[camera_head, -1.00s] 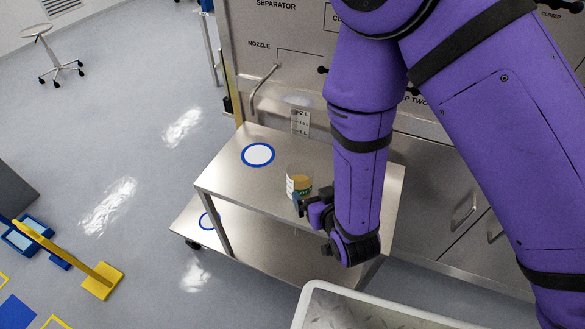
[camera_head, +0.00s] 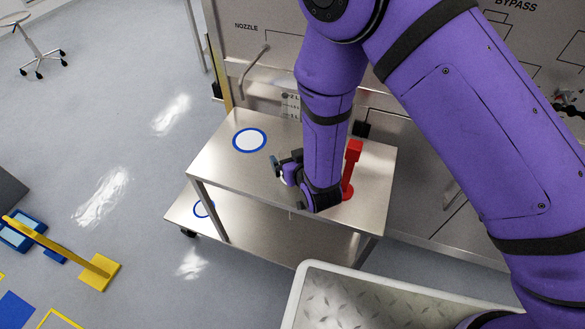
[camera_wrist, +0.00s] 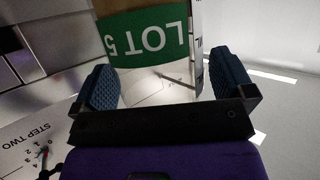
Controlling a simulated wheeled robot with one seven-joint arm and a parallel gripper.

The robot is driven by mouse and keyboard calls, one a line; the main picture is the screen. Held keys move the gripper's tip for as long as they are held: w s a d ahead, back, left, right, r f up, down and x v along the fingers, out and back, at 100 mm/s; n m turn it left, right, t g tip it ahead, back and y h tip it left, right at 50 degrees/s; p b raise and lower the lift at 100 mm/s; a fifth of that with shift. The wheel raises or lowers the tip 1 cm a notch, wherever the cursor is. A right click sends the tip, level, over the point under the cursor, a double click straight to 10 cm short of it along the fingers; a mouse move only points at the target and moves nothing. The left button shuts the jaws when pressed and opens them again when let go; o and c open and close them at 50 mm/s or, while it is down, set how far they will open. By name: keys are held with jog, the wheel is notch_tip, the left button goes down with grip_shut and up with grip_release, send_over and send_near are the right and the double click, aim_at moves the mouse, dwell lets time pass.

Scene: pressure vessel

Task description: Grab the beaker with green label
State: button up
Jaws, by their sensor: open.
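The beaker with the green label (camera_wrist: 150,38) is close in front of my gripper in the wrist view. Its green band reads "LOT 5" upside down, and clear glass shows beside and below the band. My gripper (camera_wrist: 165,82) is open, with one blue ridged finger on each side of the beaker. I cannot tell whether either finger touches it. In the head view my gripper (camera_head: 280,170) is low over the steel cart top, and the beaker is hidden by my arm and gripper.
The steel cart (camera_head: 222,165) has a white disc with a blue rim (camera_head: 250,140) on its bare left part. A red upright piece (camera_head: 351,168) stands to the right of my forearm. A labelled metal panel (camera_head: 265,35) rises behind the cart.

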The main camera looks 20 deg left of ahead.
jog(key=shift+w, duration=0.15)
jog(key=c, duration=1.1)
jog(key=shift+a+r, duration=0.1)
